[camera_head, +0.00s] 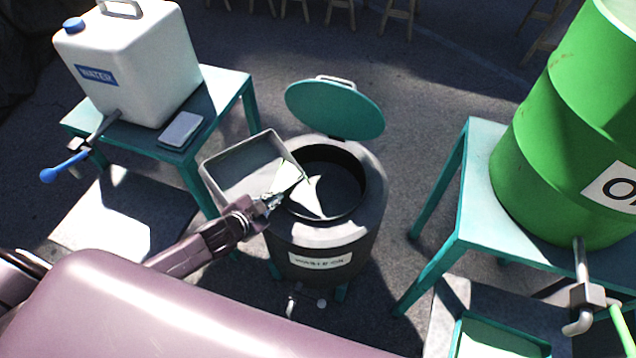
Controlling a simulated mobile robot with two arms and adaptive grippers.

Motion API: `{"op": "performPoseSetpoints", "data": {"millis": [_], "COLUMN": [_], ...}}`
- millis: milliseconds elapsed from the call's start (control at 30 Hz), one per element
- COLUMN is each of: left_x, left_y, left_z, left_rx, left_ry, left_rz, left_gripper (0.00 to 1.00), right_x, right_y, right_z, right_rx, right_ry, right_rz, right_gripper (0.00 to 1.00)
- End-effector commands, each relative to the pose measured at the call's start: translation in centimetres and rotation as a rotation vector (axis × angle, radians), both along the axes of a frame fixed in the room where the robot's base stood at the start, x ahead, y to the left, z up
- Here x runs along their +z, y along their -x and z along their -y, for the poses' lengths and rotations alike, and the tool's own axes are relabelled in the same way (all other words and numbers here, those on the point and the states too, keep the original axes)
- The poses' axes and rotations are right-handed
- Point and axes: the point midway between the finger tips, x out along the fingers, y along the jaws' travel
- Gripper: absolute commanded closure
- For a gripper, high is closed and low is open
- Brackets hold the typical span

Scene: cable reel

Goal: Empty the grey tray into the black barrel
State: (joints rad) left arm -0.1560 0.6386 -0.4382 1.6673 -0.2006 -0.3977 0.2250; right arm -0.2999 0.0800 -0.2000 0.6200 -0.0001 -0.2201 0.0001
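The black barrel (320,262) stands in the middle, with a pale label on its front. Its round teal lid (335,108) is swung open at the back, and its dark mouth shows. The grey tray (212,184) is tilted at the left side of the barrel's mouth, partly over the rim. My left gripper (272,200) is at the tray's near right edge and looks shut on it. Bright pale patches show around the gripper and in the mouth; I cannot tell whether they are sunlight or contents. My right gripper is out of view.
A white water container (135,60) with a blue-handled tap stands on a teal table (228,88) at left. A green drum (560,130) stands on another teal table (482,150) at right, with a teal tray (500,338) below its tap. Stools stand at the back.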

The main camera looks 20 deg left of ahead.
Motion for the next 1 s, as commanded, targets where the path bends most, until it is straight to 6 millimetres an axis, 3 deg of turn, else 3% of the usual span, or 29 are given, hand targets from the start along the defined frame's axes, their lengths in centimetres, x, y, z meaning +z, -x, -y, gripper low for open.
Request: {"op": "performPoseSetpoints", "data": {"millis": [1000], "left_x": [-0.06], "left_y": [-0.16], "left_z": [0.98], "left_rx": [-0.001], "left_ry": [-0.072], "left_rz": [-0.003], "left_gripper": [1.0], "right_x": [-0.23], "right_y": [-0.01], "right_z": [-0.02], "right_rx": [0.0], "right_ry": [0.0], "right_rz": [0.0], "right_gripper": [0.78]}}
